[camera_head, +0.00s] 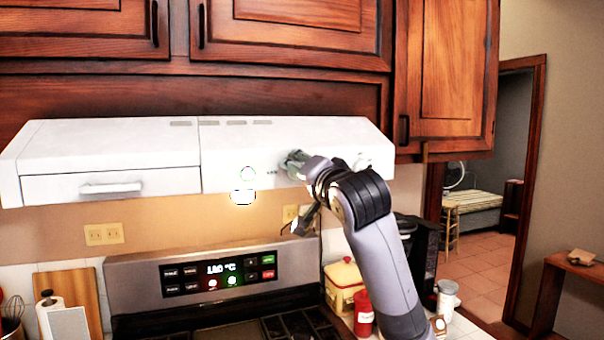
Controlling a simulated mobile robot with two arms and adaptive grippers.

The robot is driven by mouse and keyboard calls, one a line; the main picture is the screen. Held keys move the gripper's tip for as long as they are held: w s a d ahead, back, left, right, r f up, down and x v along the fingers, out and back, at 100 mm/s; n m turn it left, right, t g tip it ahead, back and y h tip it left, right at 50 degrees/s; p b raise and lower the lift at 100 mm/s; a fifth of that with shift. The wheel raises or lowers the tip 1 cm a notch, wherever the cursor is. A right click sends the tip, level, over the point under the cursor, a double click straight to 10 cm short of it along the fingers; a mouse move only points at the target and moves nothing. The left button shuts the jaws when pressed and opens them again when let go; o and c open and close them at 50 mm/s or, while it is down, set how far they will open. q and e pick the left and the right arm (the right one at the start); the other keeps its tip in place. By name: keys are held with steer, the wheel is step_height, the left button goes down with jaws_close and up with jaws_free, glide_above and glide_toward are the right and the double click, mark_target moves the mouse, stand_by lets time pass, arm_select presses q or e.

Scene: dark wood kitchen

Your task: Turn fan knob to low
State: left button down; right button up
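The white range hood (110,150) hangs under the dark wood cabinets, with its front face towards me. My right arm comes up from the lower right, and its gripper (294,163) is at the right part of the hood's front face, against it or very close. The wrist hides the surface behind it, so I cannot make out a fan knob under the fingers or whether they hold one. My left gripper is not in view.
Below the hood stands a stove with a lit control panel (218,274). A yellow canister (343,284), a red bottle (364,313) and a dark appliance (418,250) stand right of it, near my arm. A drawer-like panel with a handle (111,188) is on the hood's left.

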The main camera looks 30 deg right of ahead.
steer(key=v, duration=1.2)
stand_by(0.3)
